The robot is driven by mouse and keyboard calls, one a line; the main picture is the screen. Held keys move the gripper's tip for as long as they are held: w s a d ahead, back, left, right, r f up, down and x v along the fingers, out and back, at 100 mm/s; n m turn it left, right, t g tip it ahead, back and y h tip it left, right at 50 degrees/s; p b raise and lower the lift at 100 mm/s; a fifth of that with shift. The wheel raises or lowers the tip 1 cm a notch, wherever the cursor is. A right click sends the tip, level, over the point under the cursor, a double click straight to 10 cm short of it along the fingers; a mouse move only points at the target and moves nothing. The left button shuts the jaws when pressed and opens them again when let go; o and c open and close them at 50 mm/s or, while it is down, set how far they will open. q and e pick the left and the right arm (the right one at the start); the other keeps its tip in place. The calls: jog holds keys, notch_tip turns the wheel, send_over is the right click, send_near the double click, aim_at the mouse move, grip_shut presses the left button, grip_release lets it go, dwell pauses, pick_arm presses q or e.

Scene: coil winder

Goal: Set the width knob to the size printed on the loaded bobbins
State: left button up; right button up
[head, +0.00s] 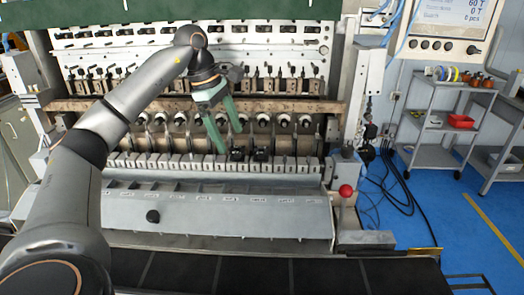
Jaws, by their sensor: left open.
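A row of bobbins (193,143) appears to sit in the middle of the coil winder; any size printed on them is too small to read. A black round knob (152,216) stands out on the sloping grey front panel, left of its middle. I cannot tell if it is the width knob or what it is set to. Two small dark parts (261,154) stand side by side below the bobbin row. My left gripper (231,140), with green fingers, is open and empty in front of the bobbin row, pointing down. It hides part of the row. My right gripper is not in view.
A red mushroom button (346,190) sits at the machine's right end. A display panel (447,22) hangs at the upper right. A grey cart (436,122) with spools and a red bin (461,120) stands at the right. Blue floor and dark cables lie between cart and machine.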

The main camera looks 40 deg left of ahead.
aim_at(261, 155)
pick_arm(q)
jog(key=w+d, duration=0.1)
jog(key=w, duration=0.1)
jog(key=w+d, duration=0.2)
jog(key=shift+w+d+p, duration=0.1)
jog(key=shift+d+p, duration=0.05)
jog(key=shift+p, duration=0.25)
jog(key=x, duration=0.5)
jog(key=shift+w+d, duration=0.2)
jog(key=shift+w, duration=0.1)
grip_shut()
